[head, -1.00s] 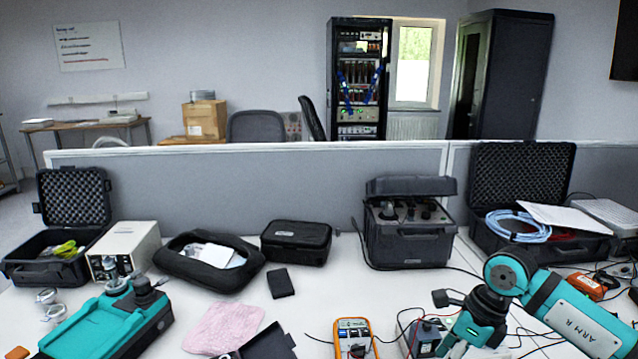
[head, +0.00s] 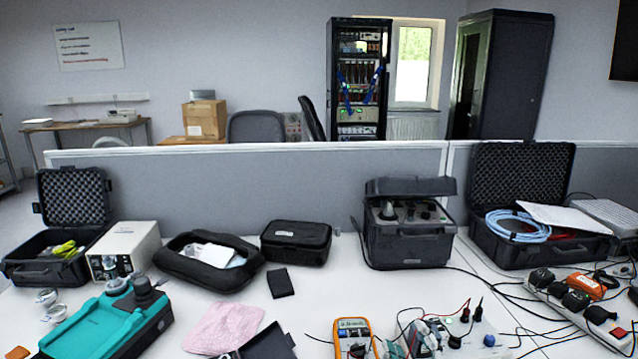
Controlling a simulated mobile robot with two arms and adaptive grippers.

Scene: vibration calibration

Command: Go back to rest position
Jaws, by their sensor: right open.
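Neither of my grippers shows in the head view now, and no part of my right arm is visible over the table. The white table (head: 335,297) in front of me is in full view. Where the arm was, a white board with black and red probes (head: 465,325) stands uncovered at the lower right. The yellow multimeter (head: 353,340) lies left of it. A teal device with dark knobs (head: 105,322) lies at the lower left.
An open case with a blue cable coil (head: 518,226) and a power strip (head: 578,310) are at the right. A dark instrument case (head: 410,240), a black pouch (head: 296,243) and a pink cloth (head: 222,327) lie on the table. A grey partition (head: 250,185) bounds its back.

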